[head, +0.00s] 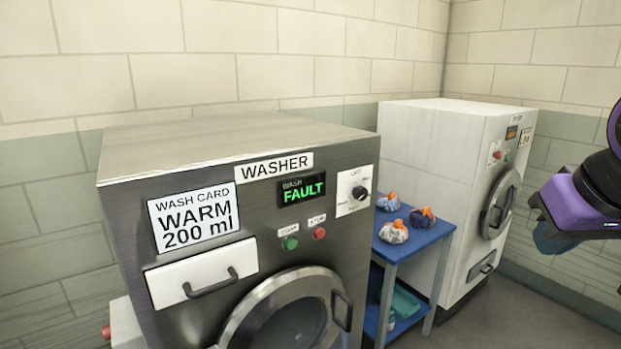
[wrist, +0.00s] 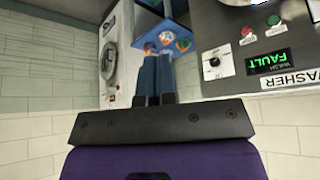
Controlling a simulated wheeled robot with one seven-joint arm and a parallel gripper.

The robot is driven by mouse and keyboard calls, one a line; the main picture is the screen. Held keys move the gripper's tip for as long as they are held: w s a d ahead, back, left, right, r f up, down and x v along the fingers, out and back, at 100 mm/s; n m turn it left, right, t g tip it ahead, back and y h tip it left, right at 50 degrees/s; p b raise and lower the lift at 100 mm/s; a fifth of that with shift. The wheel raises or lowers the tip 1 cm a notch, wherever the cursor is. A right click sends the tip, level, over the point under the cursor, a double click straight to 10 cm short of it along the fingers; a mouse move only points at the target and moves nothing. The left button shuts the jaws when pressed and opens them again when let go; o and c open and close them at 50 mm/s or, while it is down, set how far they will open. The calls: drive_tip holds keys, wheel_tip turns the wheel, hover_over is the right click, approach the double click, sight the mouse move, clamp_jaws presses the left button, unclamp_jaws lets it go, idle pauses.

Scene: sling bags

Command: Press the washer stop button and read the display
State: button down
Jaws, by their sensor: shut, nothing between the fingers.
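The grey steel washer (head: 130,240) stands at the left of the head view, labelled WASHER. Its display (head: 302,190) reads "WASH FAULT" in green; it also shows upside down in the wrist view (wrist: 268,62). Below it are a green button (head: 290,243) and, to its right, the red stop button (head: 319,233), both with labels too small to read surely. The red button is also in the wrist view (wrist: 246,31). My gripper (head: 543,240) is at the right edge of the head view, far from the washer. Its blue fingers (wrist: 155,75) are shut and empty.
A blue table (head: 435,235) with several tied bags stands between the washer and a white machine (head: 420,135). The washer's round door (head: 285,310), drawer handle (head: 210,285) and knob (head: 360,193) stick out. Open floor (head: 545,315) lies at the right.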

drive_tip(key=shift+n+g, duration=0.3)
drive_tip(key=shift+g, duration=0.1)
drive_tip(key=s, duration=0.4)
drive_tip(key=shift+d+r, duration=0.2)
drive_tip(key=shift+r, duration=0.15)
drive_tip(key=shift+a, duration=0.1)
idle(0.8)
